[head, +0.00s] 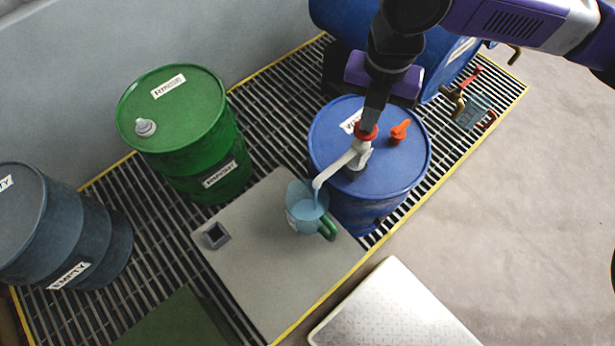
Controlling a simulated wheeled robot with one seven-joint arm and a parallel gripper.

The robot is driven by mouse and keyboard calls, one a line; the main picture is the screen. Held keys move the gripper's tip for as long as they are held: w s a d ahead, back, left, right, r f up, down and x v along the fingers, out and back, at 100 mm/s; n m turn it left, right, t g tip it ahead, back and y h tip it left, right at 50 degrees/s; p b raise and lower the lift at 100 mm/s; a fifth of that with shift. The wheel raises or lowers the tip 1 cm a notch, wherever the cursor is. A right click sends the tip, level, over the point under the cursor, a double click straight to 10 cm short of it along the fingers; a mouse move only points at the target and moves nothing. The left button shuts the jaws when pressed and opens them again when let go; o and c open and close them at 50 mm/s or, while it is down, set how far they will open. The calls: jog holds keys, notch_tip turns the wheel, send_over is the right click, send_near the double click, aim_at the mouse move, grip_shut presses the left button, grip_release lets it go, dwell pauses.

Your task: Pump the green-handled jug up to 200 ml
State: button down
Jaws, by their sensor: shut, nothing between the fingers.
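The jug (304,220) is pale blue with a green handle (328,229) and stands upright on the grey plate (270,270). Its scale and liquid level cannot be read from here. A white hand pump (357,154) with a red top (366,131) stands on the upright blue drum (385,180). Its spout (330,172) reaches over the jug's opening. My gripper (373,118) is shut and empty, pointing down directly over the pump's red top. It seems to touch the top, but contact is hard to tell.
An orange valve-like fitting (400,130) sticks up beside the pump. A green drum (185,125) and a grey drum marked EMPTY (75,230) stand on the grating at left. Open floor lies right.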

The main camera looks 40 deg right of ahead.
jog(key=shift+f+b, duration=0.95)
jog(key=shift+f, duration=0.3)
jog(key=shift+r, duration=0.2)
jog(key=shift+r+p, duration=1.95)
jog(key=shift+r, duration=0.25)
jog(key=shift+r, duration=0.1)
notch_tip(320, 180, up, 6)
jog(key=p, duration=0.4)
jog(key=shift+p, duration=0.4)
